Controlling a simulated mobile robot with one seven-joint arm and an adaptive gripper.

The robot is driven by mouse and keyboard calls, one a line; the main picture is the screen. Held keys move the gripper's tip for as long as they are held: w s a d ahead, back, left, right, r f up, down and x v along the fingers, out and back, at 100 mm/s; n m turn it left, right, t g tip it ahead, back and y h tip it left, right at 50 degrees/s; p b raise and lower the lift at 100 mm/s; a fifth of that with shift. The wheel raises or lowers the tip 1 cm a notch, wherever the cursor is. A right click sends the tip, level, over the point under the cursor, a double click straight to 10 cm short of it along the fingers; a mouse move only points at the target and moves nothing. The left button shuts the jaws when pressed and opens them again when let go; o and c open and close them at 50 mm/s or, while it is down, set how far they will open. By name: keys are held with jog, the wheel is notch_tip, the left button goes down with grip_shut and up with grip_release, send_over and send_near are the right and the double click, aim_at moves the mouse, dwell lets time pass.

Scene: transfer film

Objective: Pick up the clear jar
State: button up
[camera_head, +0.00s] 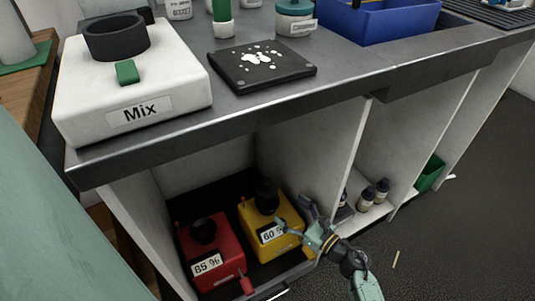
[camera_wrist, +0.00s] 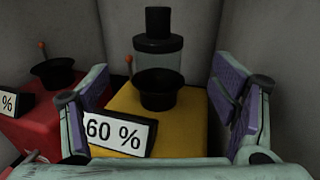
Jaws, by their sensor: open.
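The clear jar (camera_wrist: 158,63) shows in the wrist view, upright with a black lid and a tall black cap. It stands at or just behind a black cup (camera_wrist: 159,92) on the yellow box (camera_wrist: 185,118) labelled 60 %; I cannot tell whether it sits in the cup. In the head view, dark parts (camera_head: 266,192) top the yellow box (camera_head: 288,216), and the clear glass is hard to make out. My gripper (camera_head: 295,216) is at the box's right front. In the wrist view my open gripper (camera_wrist: 158,98) has its fingers spread left and right, with the jar farther ahead between them.
A red box (camera_head: 213,240) labelled 85 % stands left of the yellow one in the lower compartment. A divider wall (camera_head: 325,165) rises to the right. The counter edge (camera_head: 230,130) overhangs above. Small bottles (camera_head: 375,190) stand in the neighbouring compartment.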

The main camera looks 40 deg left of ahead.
aim_at(267, 192)
jog(key=a, duration=0.4)
jog(key=shift+w+a+p, duration=0.25)
jog(key=shift+a+p, duration=0.05)
jog(key=shift+a, duration=0.1)
jog(key=shift+w+a+f+p, duration=0.1)
jog(key=shift+w+a+p, duration=0.1)
jog(key=shift+a, duration=1.3)
jog(key=shift+w+a+f+p, duration=0.1)
jog(key=shift+a+p, duration=0.1)
jog(key=shift+a, duration=1.25)
jog(key=shift+c, duration=0.4)
